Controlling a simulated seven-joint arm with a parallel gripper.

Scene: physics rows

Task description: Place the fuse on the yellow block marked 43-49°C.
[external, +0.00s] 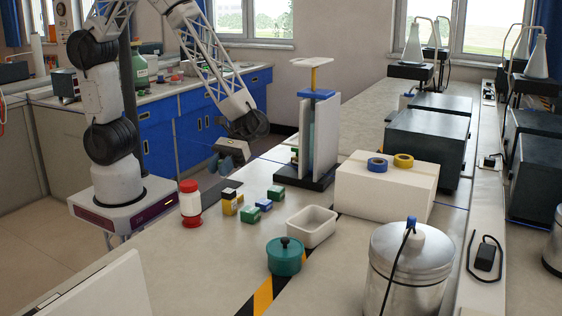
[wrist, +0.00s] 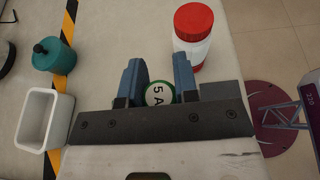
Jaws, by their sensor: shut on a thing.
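My gripper (external: 229,166) hangs in the air above the bench's left edge in the external view, beyond the small blocks. In the wrist view its blue fingers (wrist: 160,80) are shut on the fuse (wrist: 159,94), a round piece with a white face, green rim and "5 A" mark. I cannot make the fuse out in the external view. A yellow block (external: 229,207) with a dark top stands on the bench among small green and blue blocks. Its marking is too small to read. The wrist view does not show the blocks.
A white bottle with red lid (external: 190,205) stands left of the blocks; it also shows in the wrist view (wrist: 193,42). A white tray (external: 312,226), teal pot (external: 285,258), metal canister (external: 408,275) and upright press-like stand (external: 316,140) are to the right.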

